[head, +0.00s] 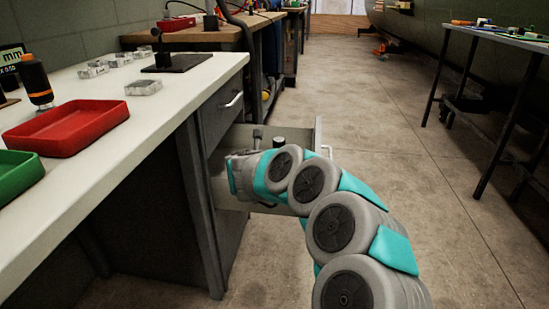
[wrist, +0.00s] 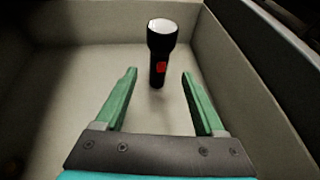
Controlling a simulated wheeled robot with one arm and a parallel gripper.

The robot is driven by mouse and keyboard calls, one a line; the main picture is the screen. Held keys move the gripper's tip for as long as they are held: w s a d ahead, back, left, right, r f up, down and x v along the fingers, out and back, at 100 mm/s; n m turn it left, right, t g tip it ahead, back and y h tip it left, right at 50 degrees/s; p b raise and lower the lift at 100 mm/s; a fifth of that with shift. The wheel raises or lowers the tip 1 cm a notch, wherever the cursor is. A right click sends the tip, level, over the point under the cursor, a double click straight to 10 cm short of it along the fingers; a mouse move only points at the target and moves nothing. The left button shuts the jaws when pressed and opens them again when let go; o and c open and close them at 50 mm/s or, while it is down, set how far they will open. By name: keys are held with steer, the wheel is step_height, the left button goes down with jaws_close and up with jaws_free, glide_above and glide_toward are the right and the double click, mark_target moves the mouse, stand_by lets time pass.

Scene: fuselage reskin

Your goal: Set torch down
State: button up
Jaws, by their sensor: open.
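The torch (wrist: 160,45) is black with a red button and a pale lens. In the wrist view it stands upright inside a drawer, with its lens end up. The open drawer (head: 318,140) sticks out from the desk in the head view. My gripper (wrist: 160,75) is open in the wrist view, its two green fingers apart and short of or around the torch's lower line of sight, with clear gaps on both sides. I cannot tell the exact depth between fingertips and torch. In the head view my arm reaches into the drawer and hides the fingers.
The white desk top (head: 185,72) holds a red tray (head: 68,125), a green tray (head: 18,175) and several small clear boxes. A closed drawer with a handle (head: 234,99) sits above the open one. A dark table (head: 500,36) stands at right. The floor between is clear.

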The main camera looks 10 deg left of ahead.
steer(key=shift+v, duration=2.3)
steer(key=shift+w, duration=0.1)
